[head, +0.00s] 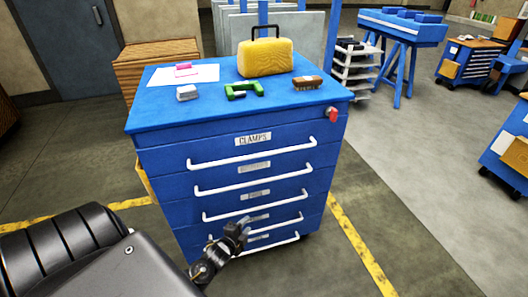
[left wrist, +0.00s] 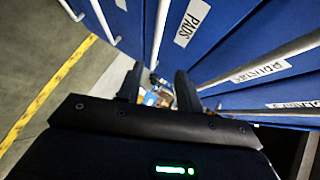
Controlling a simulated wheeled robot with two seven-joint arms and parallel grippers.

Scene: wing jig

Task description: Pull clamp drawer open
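The clamp drawer (head: 254,148) is the top drawer of a blue cabinet, labelled CLAMPS. It looks flush with the cabinet front. Its white bar handle (head: 252,155) runs across below the label. My left gripper (head: 240,228) is low in front of the cabinet, by the lower drawers and well below the clamp handle. In the left wrist view my left gripper (left wrist: 158,82) has its two fingers apart. A white handle (left wrist: 161,35) runs toward the gap between them; I cannot tell whether it lies between the fingers. My right gripper is in neither view.
On the cabinet top (head: 210,115) are a yellow case (head: 265,58), a green clamp-like piece (head: 244,89), a brush (head: 306,82) and a grey block (head: 187,92). A red item (head: 332,113) is at the upper right side.

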